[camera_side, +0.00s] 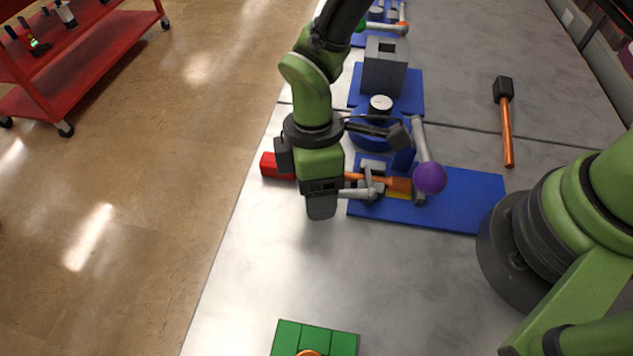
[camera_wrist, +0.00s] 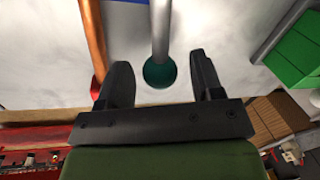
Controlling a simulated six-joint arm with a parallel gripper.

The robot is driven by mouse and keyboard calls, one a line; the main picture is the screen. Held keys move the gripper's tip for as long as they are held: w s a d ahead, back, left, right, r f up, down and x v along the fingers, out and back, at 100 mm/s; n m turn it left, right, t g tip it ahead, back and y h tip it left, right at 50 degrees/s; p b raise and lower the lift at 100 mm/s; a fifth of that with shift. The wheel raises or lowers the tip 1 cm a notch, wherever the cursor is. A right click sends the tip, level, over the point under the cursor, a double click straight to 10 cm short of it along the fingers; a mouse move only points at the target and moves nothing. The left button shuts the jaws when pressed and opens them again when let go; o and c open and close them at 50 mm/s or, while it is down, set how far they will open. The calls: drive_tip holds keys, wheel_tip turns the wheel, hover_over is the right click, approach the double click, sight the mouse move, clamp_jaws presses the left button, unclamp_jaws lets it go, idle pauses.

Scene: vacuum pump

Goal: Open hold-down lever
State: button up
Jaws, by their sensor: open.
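A blue pump fixture (camera_side: 460,190) lies on the grey table. A grey lever (camera_side: 355,193) sticks out from its clamp toward the left. In the wrist view the lever (camera_wrist: 161,30) ends in a dark teal ball (camera_wrist: 160,71). My gripper (camera_side: 320,207) is at that end and hides the ball in the side view. In the wrist view my gripper (camera_wrist: 162,75) is open, with the ball between its two fingers and apparently clear of both. A second grey lever with a purple ball (camera_side: 430,178) stands on the fixture's right part.
An orange rod (camera_side: 385,182) runs beside the grey lever; it is close to the left finger in the wrist view (camera_wrist: 93,40). A red block (camera_side: 276,166) shows left of my gripper. A green block (camera_side: 315,338) sits at the front. An orange-handled hammer (camera_side: 506,125) lies right.

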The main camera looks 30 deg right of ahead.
drive_tip(key=shift+c, duration=0.3)
clamp_jaws()
drive_tip(key=shift+s+a+n, duration=0.1)
drive_tip(key=shift+n, duration=0.2)
drive_tip(key=s+n, duration=0.1)
drive_tip(key=s+a+n, duration=0.1)
drive_tip(key=n, duration=0.1)
drive_tip(key=shift+h, duration=0.3)
drive_tip(key=s+n, duration=0.1)
drive_tip(key=n, duration=0.1)
drive_tip(key=s+n, duration=0.2)
drive_tip(key=shift+a+n+h, duration=0.15)
drive_tip(key=shift+n+h, duration=0.25)
drive_tip(key=s+n, duration=0.2)
drive_tip(key=n, duration=0.1)
drive_tip(key=shift+s+d+n+h, duration=0.15)
drive_tip(key=shift+d+n+h, duration=0.15)
drive_tip(key=shift+s+d+n+t+h, duration=0.2)
drive_tip(key=shift+s+d+n, duration=0.3)
drive_tip(key=shift+n, duration=0.5)
drive_tip(key=shift+s+d+n+t+h, duration=0.1)
drive_tip(key=shift+s+d+n+t, duration=0.15)
drive_tip(key=shift+s+n, duration=0.55)
drive_tip(key=shift+w+d+n, duration=0.1)
drive_tip(key=shift+w+n, duration=0.05)
drive_tip(key=shift+n, duration=0.15)
